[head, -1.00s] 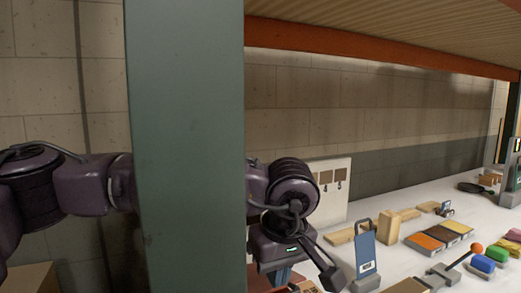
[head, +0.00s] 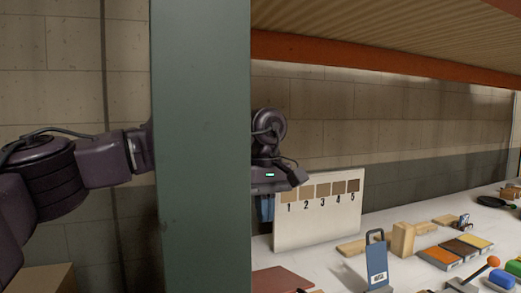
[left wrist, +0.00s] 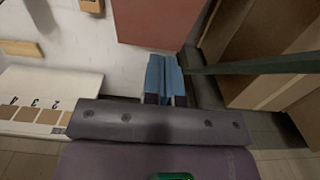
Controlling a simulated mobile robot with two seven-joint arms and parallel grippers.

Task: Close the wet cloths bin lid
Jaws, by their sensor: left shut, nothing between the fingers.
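I cannot make out a wet cloths bin or its lid for certain in either view. A flat reddish-brown panel (head: 283,281) lies at the bottom of the head view, and a similar panel (left wrist: 160,20) is beyond the fingertips in the left wrist view; I cannot tell what it belongs to. My left gripper (head: 265,208) is behind the green post, beside the numbered sample board. Its blue fingers (left wrist: 165,78) are together and empty in the left wrist view. My right gripper is not in view.
A green post (head: 200,150) stands in front of my left arm. A blue tagged holder (head: 377,262), wood blocks (head: 403,239) and colour trays (head: 437,258) stand to the right. Brown boxes (left wrist: 280,50) are right of the fingers.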

